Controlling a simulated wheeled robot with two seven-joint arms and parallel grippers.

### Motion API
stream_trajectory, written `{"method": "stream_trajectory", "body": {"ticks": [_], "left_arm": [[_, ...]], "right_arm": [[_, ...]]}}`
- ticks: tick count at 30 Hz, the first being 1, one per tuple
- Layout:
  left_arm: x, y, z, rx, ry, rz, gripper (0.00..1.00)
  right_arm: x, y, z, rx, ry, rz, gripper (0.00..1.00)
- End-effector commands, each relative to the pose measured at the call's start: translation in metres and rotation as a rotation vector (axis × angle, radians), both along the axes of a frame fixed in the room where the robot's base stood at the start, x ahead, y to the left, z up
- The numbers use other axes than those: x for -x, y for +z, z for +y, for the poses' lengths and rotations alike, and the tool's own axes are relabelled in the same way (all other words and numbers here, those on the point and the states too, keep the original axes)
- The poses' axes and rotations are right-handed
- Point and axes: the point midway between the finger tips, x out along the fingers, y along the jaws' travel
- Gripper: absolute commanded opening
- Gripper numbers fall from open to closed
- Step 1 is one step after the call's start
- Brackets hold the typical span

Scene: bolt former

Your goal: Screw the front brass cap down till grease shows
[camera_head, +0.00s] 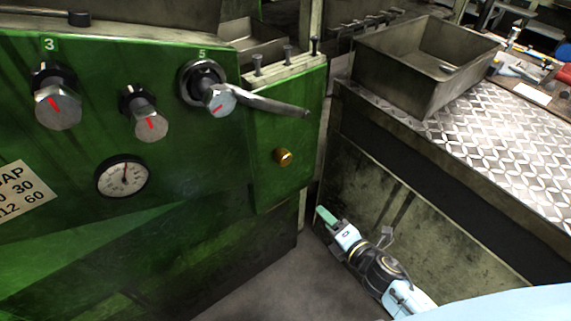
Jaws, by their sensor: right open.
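The brass cap (283,157) is a small round gold-coloured knob on the right-hand part of the green machine's front, below a long lever. No grease can be made out around it at this size. My right gripper (327,216) comes in from the lower right, with green-tinted fingertips pointing up and left. It is open, apart from the cap, and lower and to the right of it. Nothing shows between its fingers. My left gripper is out of view.
The green machine carries red-marked knobs (58,107), a round gauge (123,176) and a lever (270,103) projecting right above the cap. A metal bin (385,75) stands on a patterned-plate bench (500,135) at right. Floor shows between machine and bench.

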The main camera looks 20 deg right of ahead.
Motion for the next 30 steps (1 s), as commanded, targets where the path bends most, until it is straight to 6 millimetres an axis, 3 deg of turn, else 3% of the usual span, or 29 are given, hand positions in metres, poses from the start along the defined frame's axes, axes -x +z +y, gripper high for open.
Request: {"method": "stream_trajectory", "body": {"ticks": [1, 3, 6, 9, 14, 30], "left_arm": [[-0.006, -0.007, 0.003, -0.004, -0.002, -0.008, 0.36], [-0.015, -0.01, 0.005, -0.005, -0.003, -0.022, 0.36], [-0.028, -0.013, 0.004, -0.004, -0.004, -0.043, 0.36], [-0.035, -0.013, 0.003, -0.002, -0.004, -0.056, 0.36], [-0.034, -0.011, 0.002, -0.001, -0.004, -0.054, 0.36], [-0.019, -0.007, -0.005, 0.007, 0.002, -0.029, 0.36]], "right_arm": [[-0.008, 0.027, 0.006, 0.101, 0.057, -0.101, 0.59], [-0.014, 0.061, 0.014, 0.229, 0.117, -0.216, 0.59], [-0.016, 0.093, 0.022, 0.358, 0.169, -0.33, 0.59], [-0.017, 0.11, 0.026, 0.427, 0.192, -0.387, 0.59], [-0.029, 0.116, 0.031, 0.449, 0.198, -0.407, 0.59], [-0.123, 0.115, 0.065, 0.442, 0.195, -0.402, 0.59]]}}
